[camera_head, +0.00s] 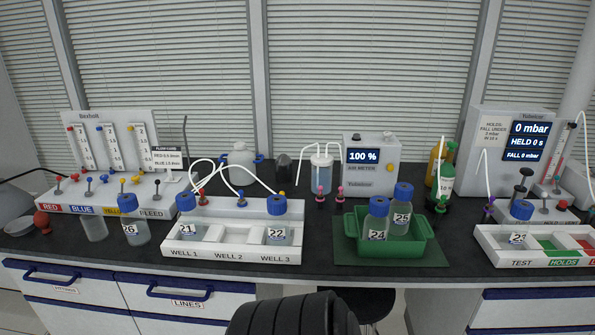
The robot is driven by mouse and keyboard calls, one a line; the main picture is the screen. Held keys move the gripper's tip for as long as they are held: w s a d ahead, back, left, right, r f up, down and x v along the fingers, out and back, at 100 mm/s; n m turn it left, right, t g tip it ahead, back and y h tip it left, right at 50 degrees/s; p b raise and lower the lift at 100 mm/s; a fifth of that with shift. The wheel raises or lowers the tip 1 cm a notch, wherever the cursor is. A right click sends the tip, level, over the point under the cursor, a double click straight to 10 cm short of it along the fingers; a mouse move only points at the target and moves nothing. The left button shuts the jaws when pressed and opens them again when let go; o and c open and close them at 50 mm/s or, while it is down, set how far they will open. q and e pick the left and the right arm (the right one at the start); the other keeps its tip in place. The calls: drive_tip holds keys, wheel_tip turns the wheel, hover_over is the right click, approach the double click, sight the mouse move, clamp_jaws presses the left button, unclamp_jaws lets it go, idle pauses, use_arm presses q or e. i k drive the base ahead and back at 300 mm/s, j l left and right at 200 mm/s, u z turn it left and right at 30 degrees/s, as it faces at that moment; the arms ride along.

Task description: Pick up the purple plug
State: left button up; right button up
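A small purple plug (489,207) shows at the right of the head view, just left of the white pressure unit. A thin white tube rises close above it; whether the two are joined is too small to tell. Two pink plugs (320,196) stand near the middle, in front of the air meter. Neither of my grippers is in view.
The white rack (215,258) with wells 1 to 3 holds bottles 21 and 22. A green tray (427,246) holds bottles 24 and 25. The test rack (493,252) holds bottle 23. The air meter (385,155) stands behind. Dark bench (455,240) shows between tray and test rack.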

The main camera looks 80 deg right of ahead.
sight(492, 198)
drive_tip(key=z, duration=3.95)
